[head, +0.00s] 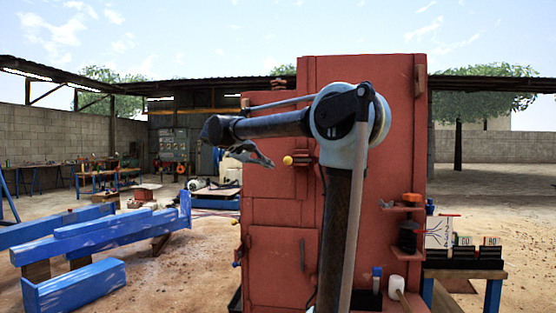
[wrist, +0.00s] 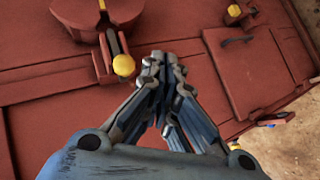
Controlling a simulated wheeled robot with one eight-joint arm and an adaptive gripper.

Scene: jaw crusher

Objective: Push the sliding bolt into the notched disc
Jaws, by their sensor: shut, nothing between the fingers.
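The red machine (head: 275,215) carries a sliding bolt with a yellow ball knob (head: 288,160). In the wrist view the yellow knob (wrist: 123,65) sits just left of my fingertips, beside red guide pieces (wrist: 103,62). A round red disc (wrist: 85,14), cut off by the top edge, lies above the guide. The bolt's tip against the disc is too small to make out. My gripper (wrist: 162,62) is shut and empty, its tips to the right of the knob and apart from it in the picture. In the head view my gripper (head: 262,160) is left of the knob.
A hatch door with a dark handle (wrist: 238,40) and another yellow-ended fitting (wrist: 234,10) are right of my gripper. Shelves with an orange-topped item (head: 411,198) stick out at the machine's right.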

